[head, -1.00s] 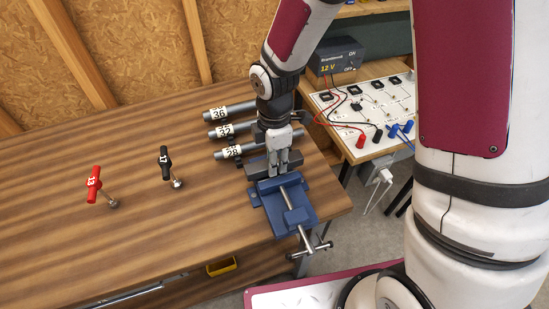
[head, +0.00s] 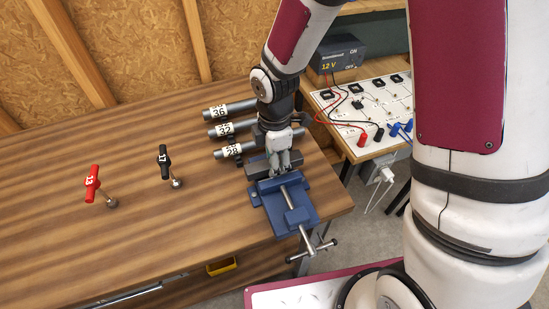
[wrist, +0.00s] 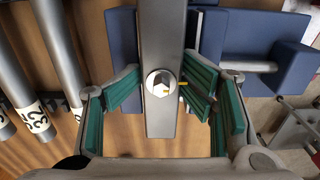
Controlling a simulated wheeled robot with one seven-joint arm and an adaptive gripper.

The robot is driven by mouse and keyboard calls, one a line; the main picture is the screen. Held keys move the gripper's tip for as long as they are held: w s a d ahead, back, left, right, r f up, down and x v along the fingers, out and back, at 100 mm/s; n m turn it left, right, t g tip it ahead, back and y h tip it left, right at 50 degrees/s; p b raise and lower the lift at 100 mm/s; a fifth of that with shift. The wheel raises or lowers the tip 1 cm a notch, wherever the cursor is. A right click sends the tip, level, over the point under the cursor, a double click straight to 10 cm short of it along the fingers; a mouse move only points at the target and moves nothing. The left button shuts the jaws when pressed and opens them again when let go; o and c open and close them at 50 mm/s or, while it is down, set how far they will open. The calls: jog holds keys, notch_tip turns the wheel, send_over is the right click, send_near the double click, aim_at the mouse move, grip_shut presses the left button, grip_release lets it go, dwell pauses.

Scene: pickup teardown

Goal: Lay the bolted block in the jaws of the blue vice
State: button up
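The block lies lengthwise between the vice's blue jaws (wrist: 121,40). How deep it sits is hidden.
Numbered grey bars (head: 228,131) lie just behind and left of the vice. A red-handled tool (head: 92,183) and a black-handled tool (head: 165,162) are on the left of the bench (head: 140,230). A switch panel (head: 375,105) with cables stands at right.

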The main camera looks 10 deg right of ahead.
jog(key=shift+s+d, duration=0.1)
jog(key=shift+s, duration=0.3)
notch_tip(320, 180, up, 13)
jog(key=s+d+r+m+t, duration=0.2)
jog(key=s+d+r+m, duration=0.3)
jog(key=m, duration=0.5)
jog(key=s+d+r+m+t, duration=0.3)
jog(key=s+d+r+m, duration=0.3)
jog(key=s+r+m, duration=0.4)
jog(key=shift+d+r+t, duration=0.3)
jog(key=shift+r, duration=0.3)
